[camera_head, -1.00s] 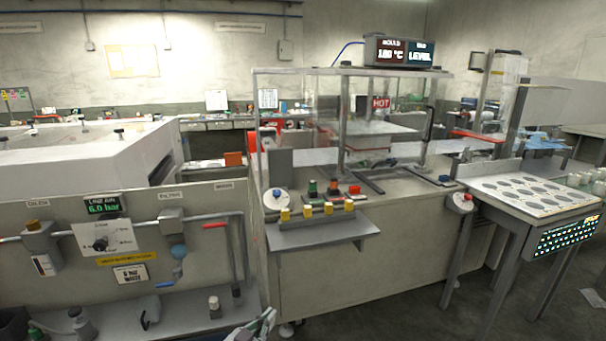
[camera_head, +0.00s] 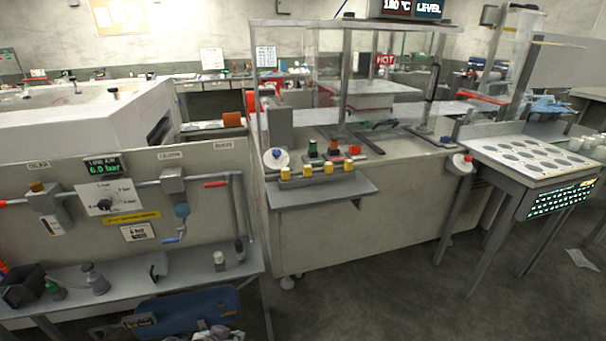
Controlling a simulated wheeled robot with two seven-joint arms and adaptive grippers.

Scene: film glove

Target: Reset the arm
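Neither of my grippers can be made out in the head view, and no arm of mine is clearly visible. The task names only the arm. Small greyish shapes (camera_head: 215,333) show at the bottom edge, cut off by the frame; I cannot tell what they are.
A grey machine bench (camera_head: 350,235) with clear guards stands ahead, with yellow-capped parts on its front shelf (camera_head: 330,192). A panel with pipes (camera_head: 90,225) and a low shelf (camera_head: 190,280) are at left. Floor (camera_head: 400,300) in front is clear.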

